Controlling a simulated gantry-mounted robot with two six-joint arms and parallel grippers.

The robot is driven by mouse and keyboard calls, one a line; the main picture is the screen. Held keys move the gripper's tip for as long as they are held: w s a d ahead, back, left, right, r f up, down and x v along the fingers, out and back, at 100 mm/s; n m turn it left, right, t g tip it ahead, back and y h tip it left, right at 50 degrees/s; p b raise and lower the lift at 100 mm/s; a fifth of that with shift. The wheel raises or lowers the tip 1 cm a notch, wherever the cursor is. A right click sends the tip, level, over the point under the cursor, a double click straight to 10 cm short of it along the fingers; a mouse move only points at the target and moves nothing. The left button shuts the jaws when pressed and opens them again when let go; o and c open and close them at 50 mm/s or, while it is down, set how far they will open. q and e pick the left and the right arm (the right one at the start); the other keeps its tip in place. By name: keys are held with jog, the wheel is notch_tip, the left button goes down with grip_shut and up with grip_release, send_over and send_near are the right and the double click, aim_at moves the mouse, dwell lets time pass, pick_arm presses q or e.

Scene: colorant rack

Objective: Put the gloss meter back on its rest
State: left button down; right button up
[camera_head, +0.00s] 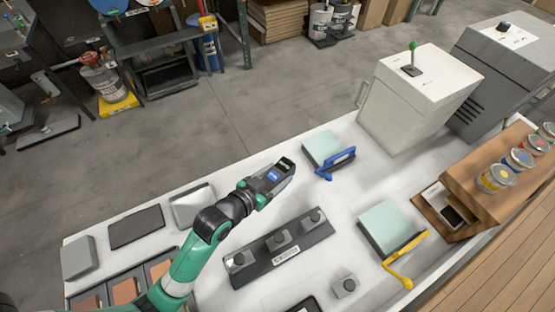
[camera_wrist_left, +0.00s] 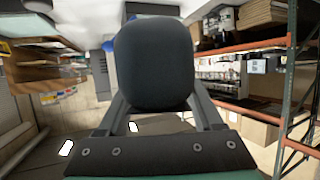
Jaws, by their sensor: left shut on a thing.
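My left gripper (camera_head: 276,176) is shut on a dark, rounded block, which I take to be the gloss meter (camera_head: 286,163). It is held up over the white bench, with a small greenish panel showing on its end. In the left wrist view the gloss meter (camera_wrist_left: 155,62) fills the middle between the fingers, and its far side is hidden. A flat dark pad (camera_head: 136,228) and a silver-rimmed tray (camera_head: 187,219) lie to the left of my arm. I cannot tell which thing is the rest. My right gripper is not in view.
A black strip with dark knobs (camera_head: 262,268) lies in front of the gripper. Pale green blocks with a blue clamp (camera_head: 342,160) and a yellow clamp (camera_head: 404,262) stand to the right. A white cabinet (camera_head: 405,115) and a wooden can rack (camera_head: 490,205) stand farther right.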

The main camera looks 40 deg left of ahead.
pick_arm(q)
jog(key=s+d+r, duration=0.2)
jog(key=s+d, duration=0.1)
jog(key=shift+s, duration=0.2)
dwell(0.3)
